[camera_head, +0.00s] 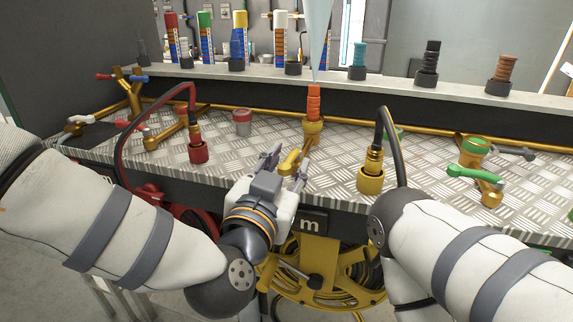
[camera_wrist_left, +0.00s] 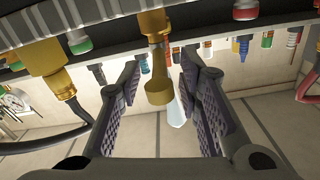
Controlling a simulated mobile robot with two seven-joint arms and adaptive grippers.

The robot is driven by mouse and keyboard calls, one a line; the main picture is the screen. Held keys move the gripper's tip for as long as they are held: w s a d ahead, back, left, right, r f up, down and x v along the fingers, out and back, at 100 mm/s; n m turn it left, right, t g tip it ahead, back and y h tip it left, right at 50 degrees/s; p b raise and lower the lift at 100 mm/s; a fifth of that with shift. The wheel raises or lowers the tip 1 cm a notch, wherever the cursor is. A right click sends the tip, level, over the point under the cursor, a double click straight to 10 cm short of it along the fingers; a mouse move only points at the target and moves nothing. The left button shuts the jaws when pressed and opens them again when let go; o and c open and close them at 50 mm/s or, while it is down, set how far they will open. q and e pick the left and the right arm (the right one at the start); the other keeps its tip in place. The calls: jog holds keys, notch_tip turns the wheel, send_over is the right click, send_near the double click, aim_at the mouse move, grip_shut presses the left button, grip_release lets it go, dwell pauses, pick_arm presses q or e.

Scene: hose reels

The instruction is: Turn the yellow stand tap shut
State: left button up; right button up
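The yellow stand tap (camera_head: 313,126) is a brass fitting with an orange ribbed nozzle on top, standing on the metal bench. Its yellow lever (camera_head: 289,163) points toward me, at the bench's front edge. A pale blue, widening jet (camera_head: 318,40) rises above the nozzle. My left gripper (camera_head: 291,158) is open around the lever. In the left wrist view the lever (camera_wrist_left: 159,92) stands between the two spread fingers, with gaps visible on both sides. Whether a finger touches it cannot be told. My right arm is on the right; its gripper is out of view.
A red hose (camera_head: 130,130) with a red-collared coupling stands left of the tap. A black hose with a yellow-collared coupling (camera_head: 371,178) stands close on the right. A green-levered tap (camera_head: 476,174) is further right. A yellow reel (camera_head: 325,280) hangs below the bench edge.

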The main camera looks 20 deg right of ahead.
pick_arm(q)
jog(key=shift+w+d, duration=0.2)
jog(key=shift+w, duration=0.1)
jog(key=shift+c, duration=0.2)
